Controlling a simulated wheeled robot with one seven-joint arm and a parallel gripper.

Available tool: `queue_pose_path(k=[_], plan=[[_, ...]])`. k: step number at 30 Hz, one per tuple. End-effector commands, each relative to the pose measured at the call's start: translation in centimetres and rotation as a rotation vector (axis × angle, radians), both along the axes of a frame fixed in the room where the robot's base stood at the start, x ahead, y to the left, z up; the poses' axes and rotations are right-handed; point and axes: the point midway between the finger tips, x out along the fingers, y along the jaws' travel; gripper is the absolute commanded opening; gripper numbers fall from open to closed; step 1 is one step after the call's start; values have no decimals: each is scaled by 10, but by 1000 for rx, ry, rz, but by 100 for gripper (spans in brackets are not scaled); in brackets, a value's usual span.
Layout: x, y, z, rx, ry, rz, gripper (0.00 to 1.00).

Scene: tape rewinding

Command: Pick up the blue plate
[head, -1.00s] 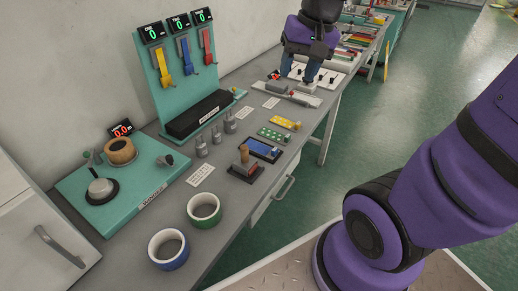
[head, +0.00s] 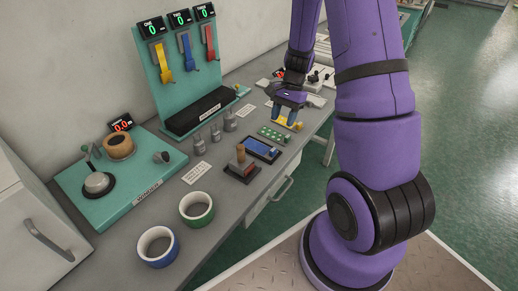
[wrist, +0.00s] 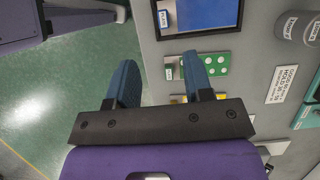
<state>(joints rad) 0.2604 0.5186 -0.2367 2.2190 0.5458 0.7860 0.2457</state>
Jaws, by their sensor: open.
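In the wrist view the blue plate (wrist: 205,13) is at the top, cut off by the frame edge, beyond my fingertips. My gripper (head: 286,112) is over the bench by the yellow plate, farther along the bench than the blue plate. In the wrist view my gripper (wrist: 158,70) has its two blue fingers spread wide, with nothing between them.
A green plate with white dots (head: 272,134) lies between the blue plate and the yellow plate (head: 290,124). A stamp-like block with a wooden handle (head: 242,164) stands beside the blue plate. Grey weights (head: 214,136) stand behind.

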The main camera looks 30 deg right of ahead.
Motion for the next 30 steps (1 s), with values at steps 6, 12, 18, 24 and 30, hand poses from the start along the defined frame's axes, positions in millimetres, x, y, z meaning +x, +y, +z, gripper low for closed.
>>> queue_pose_path(k=[6, 12, 18, 24, 30], plan=[[-2, -2, -21, 4, 25, -30, 47], [-6, 9, -48, 4, 24, -30, 47], [-8, 15, -63, 4, 22, -30, 47], [-8, 24, -79, 5, 25, -30, 47], [-10, 34, -104, 4, 24, -30, 47]])
